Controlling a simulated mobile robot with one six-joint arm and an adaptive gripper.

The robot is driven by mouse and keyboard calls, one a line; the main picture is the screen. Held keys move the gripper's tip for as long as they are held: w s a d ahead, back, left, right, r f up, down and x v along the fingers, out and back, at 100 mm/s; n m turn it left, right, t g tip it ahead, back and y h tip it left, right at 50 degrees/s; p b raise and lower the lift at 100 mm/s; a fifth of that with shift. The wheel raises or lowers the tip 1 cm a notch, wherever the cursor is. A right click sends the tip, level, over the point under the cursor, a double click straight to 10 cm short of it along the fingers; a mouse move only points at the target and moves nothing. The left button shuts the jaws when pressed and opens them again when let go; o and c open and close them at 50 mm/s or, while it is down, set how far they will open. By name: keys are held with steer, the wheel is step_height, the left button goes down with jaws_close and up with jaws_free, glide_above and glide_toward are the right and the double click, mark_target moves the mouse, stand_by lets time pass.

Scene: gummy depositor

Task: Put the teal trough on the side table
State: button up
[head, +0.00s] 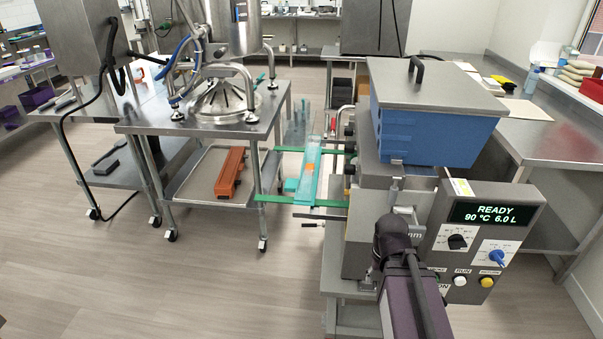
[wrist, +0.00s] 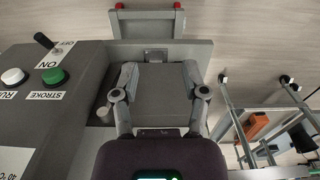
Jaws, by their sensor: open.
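The teal trough (head: 309,185) is long and narrow, with an orange patch on it. In the head view it lies across two green rails (head: 272,198) left of the depositor (head: 425,130). My gripper (wrist: 159,78) is open and empty in the wrist view, over a grey surface of the machine beside its button panel. The trough cannot be made out in the wrist view, and my gripper is apart from it. A steel table (head: 553,135) stands at right and a steel cart (head: 200,127) at left; I cannot tell which is the side table.
An orange-brown trough (head: 229,173) rests on the cart's lower shelf. A steel hopper machine (head: 222,100) stands on the cart top. The control box (head: 480,232) reads READY and juts out at right. The floor (head: 150,270) at front left is clear.

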steer(key=shift+o, duration=0.2)
steer(key=shift+d, duration=0.3)
